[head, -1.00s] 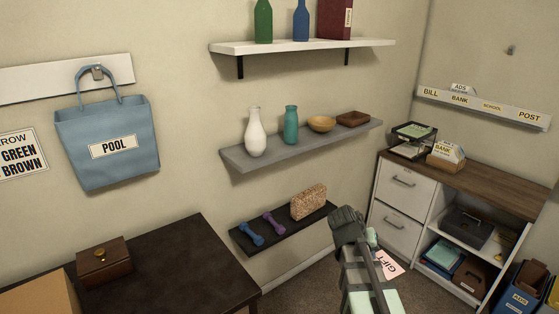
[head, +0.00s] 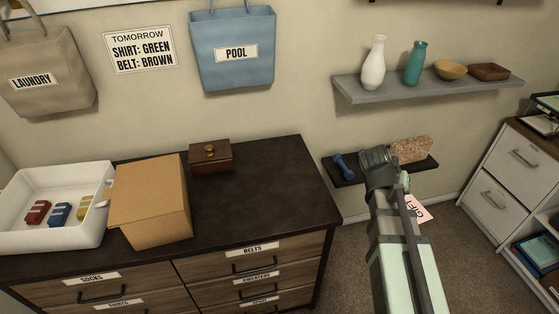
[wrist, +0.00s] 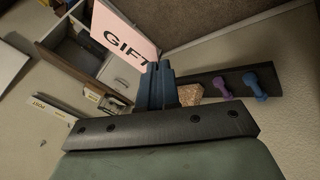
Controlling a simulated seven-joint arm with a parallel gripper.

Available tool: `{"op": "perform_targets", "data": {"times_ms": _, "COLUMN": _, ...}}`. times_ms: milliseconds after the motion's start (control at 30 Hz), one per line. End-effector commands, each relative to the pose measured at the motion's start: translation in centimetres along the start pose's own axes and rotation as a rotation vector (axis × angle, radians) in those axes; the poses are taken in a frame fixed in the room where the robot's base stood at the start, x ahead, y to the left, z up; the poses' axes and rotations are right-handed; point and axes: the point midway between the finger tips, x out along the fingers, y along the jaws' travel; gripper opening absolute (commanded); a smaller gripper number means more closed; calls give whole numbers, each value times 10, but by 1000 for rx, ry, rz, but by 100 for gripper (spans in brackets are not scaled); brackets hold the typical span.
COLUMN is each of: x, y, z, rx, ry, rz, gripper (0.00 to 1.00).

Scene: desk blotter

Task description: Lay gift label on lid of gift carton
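The gift label (head: 418,209), a pale pink card marked GIFT, is held by my gripper (head: 404,184) over the floor, right of the dresser. In the wrist view the label (wrist: 124,35) stands out from the blue fingers (wrist: 157,84), which are closed together on its lower edge. The tan cardboard carton (head: 150,200) stands on the dresser's left half, well left of my gripper. Its top looks closed and bare; no writing shows on it. My arm hides part of the area below the label.
A white tray (head: 92,236) with several rolled coloured items sits left of the carton. A small brown wooden box (head: 211,157) stands behind and right of it. The dresser top (head: 260,190) is clear on the right. A low dark shelf (head: 345,171) is behind my gripper.

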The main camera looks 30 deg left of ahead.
Motion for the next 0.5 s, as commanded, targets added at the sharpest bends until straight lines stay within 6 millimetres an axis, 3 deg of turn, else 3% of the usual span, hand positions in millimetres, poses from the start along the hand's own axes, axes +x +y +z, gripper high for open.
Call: {"op": "perform_targets", "data": {"times_ms": 500, "x": -96, "y": -126, "z": -6, "rx": -198, "ry": 114, "rz": -82, "gripper": 0}}
